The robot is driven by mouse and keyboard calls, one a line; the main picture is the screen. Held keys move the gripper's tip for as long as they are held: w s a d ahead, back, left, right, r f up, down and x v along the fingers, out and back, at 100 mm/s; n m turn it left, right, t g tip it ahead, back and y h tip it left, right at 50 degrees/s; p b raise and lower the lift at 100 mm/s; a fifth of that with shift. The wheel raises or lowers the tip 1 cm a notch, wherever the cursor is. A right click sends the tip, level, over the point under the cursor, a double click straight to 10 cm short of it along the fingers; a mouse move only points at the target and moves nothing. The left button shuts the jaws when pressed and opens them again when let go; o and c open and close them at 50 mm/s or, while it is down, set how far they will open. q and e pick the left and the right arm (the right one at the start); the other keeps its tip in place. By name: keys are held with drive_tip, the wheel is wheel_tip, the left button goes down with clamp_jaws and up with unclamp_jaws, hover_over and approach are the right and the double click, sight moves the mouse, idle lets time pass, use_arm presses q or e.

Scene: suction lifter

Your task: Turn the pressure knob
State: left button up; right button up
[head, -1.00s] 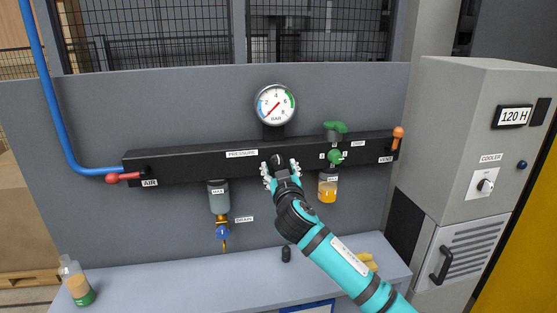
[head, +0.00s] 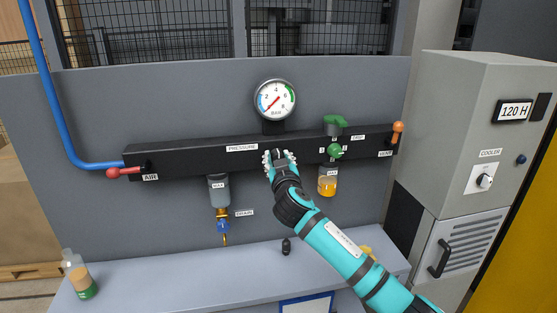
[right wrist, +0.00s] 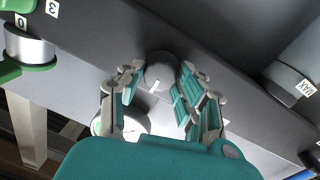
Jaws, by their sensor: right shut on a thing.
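The pressure knob is a dark round knob under the PRESSURE label on the black manifold bar (head: 190,158). It shows clearly in the right wrist view as a grey-black knob (right wrist: 161,68) with a white mark on its face. In the head view the gripper mostly hides the knob. The round BAR gauge (head: 275,99) stands above; its red needle points to the lower left. My left gripper is not in view.
A red AIR lever (head: 124,172) is at the bar's left end, an orange lever (head: 397,132) at its right. A green-topped lubricator (head: 328,183) hangs close right of my gripper. A bottle (head: 76,274) stands on the bench; the bench's middle is mostly clear.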

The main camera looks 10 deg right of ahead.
drive_tip(key=shift+d+m+g+y+b, duration=0.15)
drive_tip(key=shift+m+b, duration=0.95)
drive_tip(key=shift+m, duration=2.05)
drive_tip(key=shift+d+m+g+y+b, duration=0.2)
drive_tip(key=shift+m+b, duration=0.9)
drive_tip(key=shift+m, duration=2.05)
drive_tip(key=shift+a, duration=0.1)
drive_tip(key=o, duration=1.1)
drive_tip(key=shift+o, duration=0.2)
